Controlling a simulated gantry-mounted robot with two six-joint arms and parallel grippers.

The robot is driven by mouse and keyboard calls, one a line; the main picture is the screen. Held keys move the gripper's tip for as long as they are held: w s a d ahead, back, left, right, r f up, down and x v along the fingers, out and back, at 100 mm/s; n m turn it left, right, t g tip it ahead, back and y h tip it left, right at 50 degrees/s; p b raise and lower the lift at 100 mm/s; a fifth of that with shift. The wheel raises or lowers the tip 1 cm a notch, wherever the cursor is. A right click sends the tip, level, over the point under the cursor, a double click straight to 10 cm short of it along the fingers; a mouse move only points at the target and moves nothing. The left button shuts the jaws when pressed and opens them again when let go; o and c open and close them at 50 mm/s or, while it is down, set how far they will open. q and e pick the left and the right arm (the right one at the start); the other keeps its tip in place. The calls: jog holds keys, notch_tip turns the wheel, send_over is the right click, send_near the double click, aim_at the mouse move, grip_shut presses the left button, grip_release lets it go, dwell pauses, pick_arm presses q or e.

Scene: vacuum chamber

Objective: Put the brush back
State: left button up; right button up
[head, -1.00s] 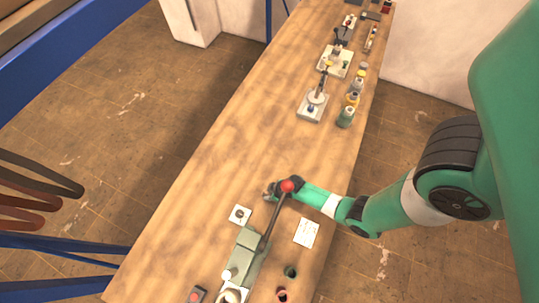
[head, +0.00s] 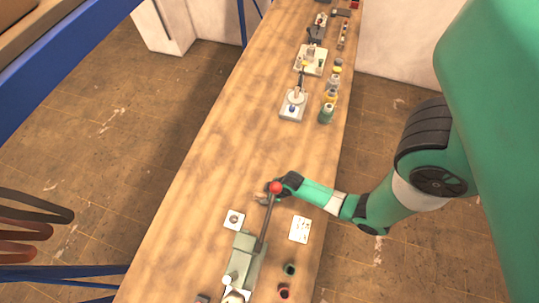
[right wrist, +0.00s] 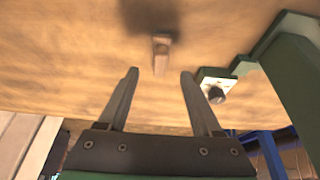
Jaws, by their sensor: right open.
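In the right wrist view, a small brown wooden piece (right wrist: 161,50) lies on the bench, ahead of and between my fingertips. It may be the brush, but its shape is too small to be sure. My right gripper (right wrist: 159,74) is open, with nothing between its fingers. In the head view my right gripper (head: 264,198) is low over the bench, just left of a red ball-topped lever (head: 275,188) that partly covers it. I cannot make out the brush there. My left gripper is not in view.
The lever rises from a green machine (head: 245,262). A white plate with a dark knob (head: 235,219) and a white card (head: 300,229) lie nearby. Two small cups (head: 289,269) stand at the front right. Several bottles (head: 326,114) and instruments stand farther back. The bench's middle is clear.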

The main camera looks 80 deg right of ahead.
jog(key=p+v, duration=0.2)
jog(key=v, duration=0.3)
jog(key=shift+r+p, duration=0.25)
jog(key=shift+p, duration=0.15)
jog(key=shift+f, duration=0.1)
jog(key=shift+s, duration=0.1)
